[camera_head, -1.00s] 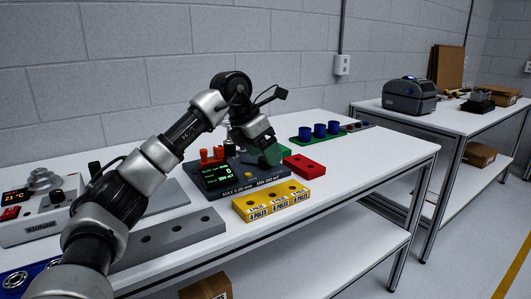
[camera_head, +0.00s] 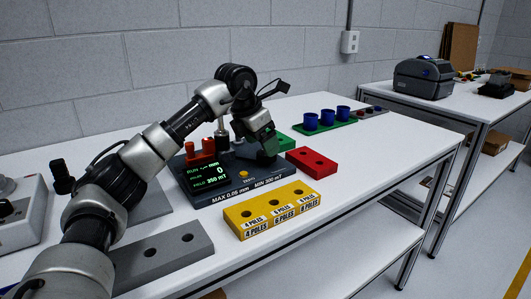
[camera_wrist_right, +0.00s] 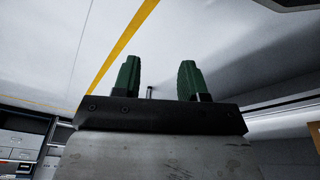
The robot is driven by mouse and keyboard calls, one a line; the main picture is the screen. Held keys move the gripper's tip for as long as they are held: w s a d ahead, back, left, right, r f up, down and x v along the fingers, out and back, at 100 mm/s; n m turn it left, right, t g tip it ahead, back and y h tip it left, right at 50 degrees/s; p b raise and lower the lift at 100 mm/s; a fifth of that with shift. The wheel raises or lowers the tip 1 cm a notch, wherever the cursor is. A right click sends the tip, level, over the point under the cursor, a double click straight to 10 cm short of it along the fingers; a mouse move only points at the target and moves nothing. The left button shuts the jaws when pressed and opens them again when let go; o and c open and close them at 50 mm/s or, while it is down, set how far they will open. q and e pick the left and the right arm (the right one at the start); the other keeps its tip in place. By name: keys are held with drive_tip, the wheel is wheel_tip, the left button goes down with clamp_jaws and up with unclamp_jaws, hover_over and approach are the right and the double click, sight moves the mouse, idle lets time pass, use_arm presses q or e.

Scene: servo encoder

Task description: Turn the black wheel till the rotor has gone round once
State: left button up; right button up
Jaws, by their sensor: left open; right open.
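A dark test unit (camera_head: 225,189) stands on the white bench, with a lit green screen (camera_head: 206,175) that reads 0 pulses and a field of 350 mT. Orange-red parts (camera_head: 201,149) and an upright silver post (camera_head: 222,136) stand on its back. My left gripper (camera_head: 266,146) points down over the unit's right end, its green fingers low. It hides that end, and I cannot make out the black wheel or the rotor clearly, nor any touch. My right gripper (camera_wrist_right: 159,80) is open and empty in the right wrist view, its green fingers apart.
A yellow block (camera_head: 272,208) marked with poles lies in front of the unit, a red block (camera_head: 312,161) to its right. A grey block (camera_head: 160,252) lies front left. Blue cups (camera_head: 327,117) stand on a green tray behind. The bench's right end is clear.

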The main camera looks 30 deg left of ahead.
use_arm(q)
drive_tip(key=shift+x, duration=1.5)
use_arm(e)
drive_tip(key=shift+w+v, duration=0.2)
drive_tip(key=shift+v, duration=0.65)
use_arm(q)
drive_tip(key=shift+c, duration=0.2)
use_arm(e)
drive_tip(key=shift+r, duration=0.1)
use_arm(q)
drive_tip(key=c, duration=0.9)
